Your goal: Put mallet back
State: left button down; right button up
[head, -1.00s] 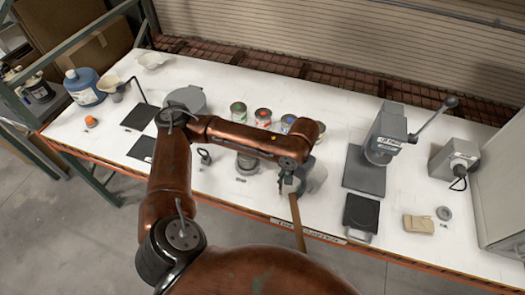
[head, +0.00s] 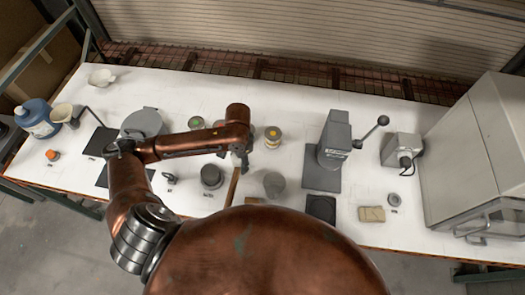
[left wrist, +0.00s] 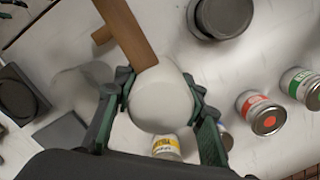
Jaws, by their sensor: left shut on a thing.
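The mallet has a pale rounded head (left wrist: 160,98) and a flat wooden handle (left wrist: 128,35). My left gripper (left wrist: 160,108) is shut on the head, one finger on each side, in the left wrist view. In the head view my left gripper (head: 242,158) is over the middle of the bench, and the handle (head: 233,187) points toward the front edge. The mallet head is mostly hidden there by my arm. My right gripper is not in view.
A dark cylinder (head: 211,176) stands left of the handle, a grey cup (head: 274,184) right of it. Behind are a green-marked can (head: 196,123) and a yellow can (head: 272,137); my arm hides others. A lever press (head: 330,155) stands to the right.

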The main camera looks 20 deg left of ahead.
pick_arm(q)
jog(key=w+d+f, duration=0.2)
jog(key=w+f, duration=0.1)
jog(key=w, duration=0.4)
jog(key=p, duration=0.1)
send_over(260, 161)
jog(key=f, duration=0.5)
jog(key=shift+s+a+f, duration=0.1)
jog(key=shift+s+f, duration=0.05)
jog(key=shift+s, duration=0.1)
jog(key=shift+w+f, duration=0.2)
jog(key=shift+f, duration=0.05)
jog(key=shift+w+f, duration=0.2)
jog(key=shift+f, duration=0.05)
jog(key=shift+w+f+p, duration=0.1)
jog(key=shift+f+p, duration=0.25)
jog(key=shift+f, duration=1.3)
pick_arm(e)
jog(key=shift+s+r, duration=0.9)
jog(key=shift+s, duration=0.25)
pick_arm(q)
jog(key=c, duration=1.2)
grip_release()
jog(key=shift+f, duration=0.1)
jog(key=shift+c, duration=0.2)
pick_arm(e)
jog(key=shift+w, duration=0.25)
